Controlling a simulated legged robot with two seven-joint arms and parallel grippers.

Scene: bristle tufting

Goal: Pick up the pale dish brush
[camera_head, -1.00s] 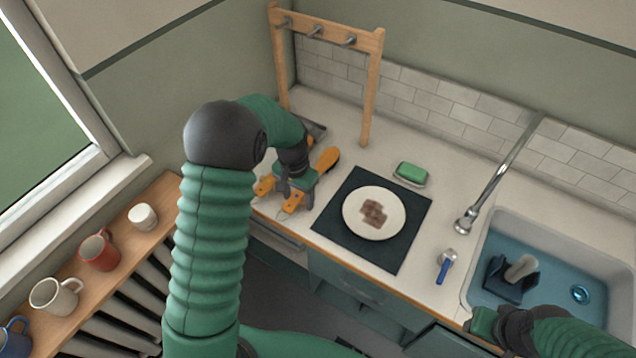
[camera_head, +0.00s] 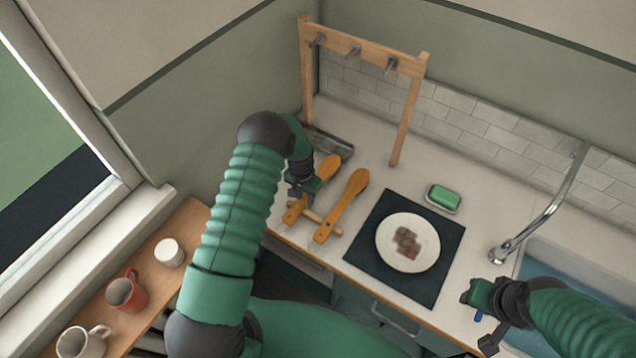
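My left gripper (camera_head: 301,195) is low over the left orange utensil (camera_head: 327,168), close to the handle. Its fingers are small and dark, and I cannot tell whether they are open. The other orange utensil (camera_head: 345,200) lies to its right. My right gripper (camera_head: 476,297) is over the counter front at the right; its fingers are unclear.
A plate (camera_head: 389,246) with brown food sits on a dark mat (camera_head: 373,269). A green sponge (camera_head: 443,196) lies behind it. A wooden hook rack (camera_head: 411,110) stands at the back. A faucet (camera_head: 540,218) and sink (camera_head: 552,262) are right. Mugs (camera_head: 127,293) line the left ledge.

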